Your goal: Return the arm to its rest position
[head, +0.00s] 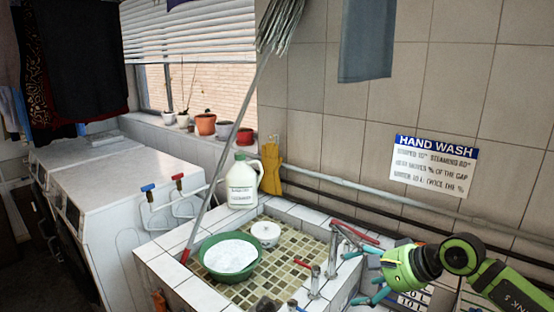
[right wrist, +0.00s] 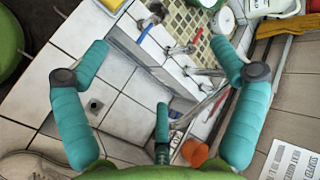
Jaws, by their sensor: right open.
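My right gripper (head: 362,277), green with teal fingers, is at the lower right of the head view, beside the right edge of the tiled sink (head: 175,268). Its arm comes in from the right edge. In the right wrist view its teal fingers (right wrist: 160,62) are spread wide, with nothing between them. Below them are white floor tiles and a drain (right wrist: 94,105). My left gripper does not show in either view.
In the sink are a green bowl (head: 231,271) with white contents and a white lidded pot (head: 265,231). Taps (head: 315,281) stand near the gripper. A white jug (head: 242,186), a leaning mop (head: 228,148) and a sign (head: 433,168) on the wall are farther back.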

